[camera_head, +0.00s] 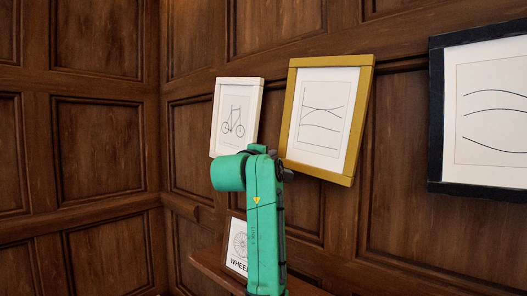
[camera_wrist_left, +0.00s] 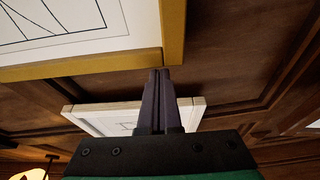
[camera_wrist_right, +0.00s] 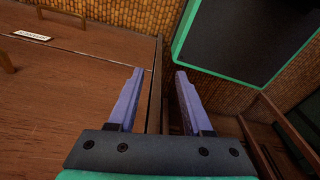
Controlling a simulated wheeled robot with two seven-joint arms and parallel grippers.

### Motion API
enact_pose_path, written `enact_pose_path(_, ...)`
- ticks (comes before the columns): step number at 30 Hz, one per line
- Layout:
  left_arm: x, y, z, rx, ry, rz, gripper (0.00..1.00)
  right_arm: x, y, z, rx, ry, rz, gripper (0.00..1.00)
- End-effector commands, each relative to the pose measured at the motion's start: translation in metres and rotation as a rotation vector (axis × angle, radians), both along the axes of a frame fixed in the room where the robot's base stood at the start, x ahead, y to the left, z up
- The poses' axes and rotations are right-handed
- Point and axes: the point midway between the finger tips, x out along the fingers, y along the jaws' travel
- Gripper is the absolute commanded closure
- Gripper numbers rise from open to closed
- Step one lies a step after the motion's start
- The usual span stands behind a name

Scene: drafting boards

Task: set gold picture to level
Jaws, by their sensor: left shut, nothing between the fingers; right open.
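The gold picture (camera_head: 322,115), a gold frame around a white mat with a line drawing, hangs on the panelled wall in the head view. It looks tilted clockwise, its sides leaning right at the top. My left gripper (camera_head: 284,172) is at its lower left corner, mostly hidden by my green arm. In the left wrist view the shut, empty fingertips (camera_wrist_left: 160,72) are close by the gold frame's corner (camera_wrist_left: 172,50); I cannot tell whether they touch. My right gripper (camera_wrist_right: 155,75) is open and empty in the right wrist view, away from the picture.
A white-framed picture (camera_head: 236,115) hangs left of the gold one, a black-framed picture (camera_head: 490,110) right. Below, a wheel print (camera_head: 237,243) stands on a wooden ledge (camera_head: 215,268). A green-edged dark panel (camera_wrist_right: 245,35) and wooden surface (camera_wrist_right: 75,100) show by my right gripper.

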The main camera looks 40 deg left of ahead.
Motion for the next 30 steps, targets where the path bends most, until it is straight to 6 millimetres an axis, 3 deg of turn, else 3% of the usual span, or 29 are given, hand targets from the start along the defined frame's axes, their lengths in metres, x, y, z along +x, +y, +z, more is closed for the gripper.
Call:
enact_pose_path(8,0.0,-0.002,-0.002,-0.007,0.001,-0.001,1.0,-0.015,0.0,-0.003,-0.001,0.024,0.0,0.5)
enact_pose_path(17,0.001,-0.034,-0.021,-0.151,-0.003,-0.003,1.0,-0.012,0.0,-0.009,-0.001,0.02,0.001,0.5)
enact_pose_path(30,0.005,-0.028,-0.018,-0.156,-0.001,0.0,1.0,-0.009,-0.002,-0.001,-0.005,0.015,0.002,0.5)
